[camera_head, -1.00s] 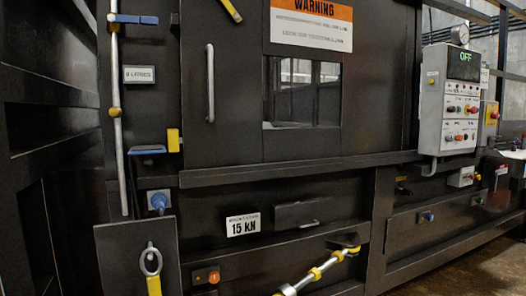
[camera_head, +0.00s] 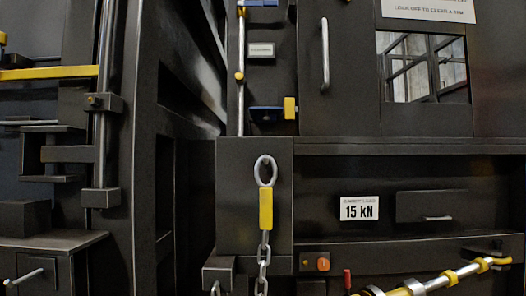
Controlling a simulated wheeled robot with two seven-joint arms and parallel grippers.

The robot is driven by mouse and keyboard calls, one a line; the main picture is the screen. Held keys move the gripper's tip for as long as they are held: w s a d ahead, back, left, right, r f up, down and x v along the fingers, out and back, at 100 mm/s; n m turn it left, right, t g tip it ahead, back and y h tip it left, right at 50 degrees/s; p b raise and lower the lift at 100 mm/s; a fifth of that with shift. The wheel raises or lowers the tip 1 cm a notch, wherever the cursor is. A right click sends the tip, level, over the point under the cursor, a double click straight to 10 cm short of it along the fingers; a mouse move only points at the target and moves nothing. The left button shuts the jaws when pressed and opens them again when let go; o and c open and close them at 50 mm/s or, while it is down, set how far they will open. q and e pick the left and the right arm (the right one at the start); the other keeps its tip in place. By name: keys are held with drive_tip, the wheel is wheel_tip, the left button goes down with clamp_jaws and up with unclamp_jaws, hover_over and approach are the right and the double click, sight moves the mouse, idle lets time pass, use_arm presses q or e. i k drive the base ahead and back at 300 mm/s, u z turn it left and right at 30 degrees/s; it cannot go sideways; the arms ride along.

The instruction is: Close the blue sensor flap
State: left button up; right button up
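A small blue plate (camera_head: 265,114) sits at mid-height on the dark machine front, beside a yellow block (camera_head: 290,108) and near a vertical metal rod (camera_head: 241,60). Another blue piece (camera_head: 262,3) is cut off by the top edge. I cannot tell for sure which one is the sensor flap, nor how far either stands open. Neither of my grippers is in view.
A dark panel (camera_head: 232,190) with a ring and chain (camera_head: 264,215) stands in front, below the blue plate. A door with a handle (camera_head: 325,55) is right of it. A silver bar with yellow bands (camera_head: 450,276) juts out low right. Dark framework fills the left.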

sight(262, 114)
drive_tip(key=z, duration=0.95)
drive_tip(key=i, duration=0.6)
drive_tip(key=u, duration=1.2)
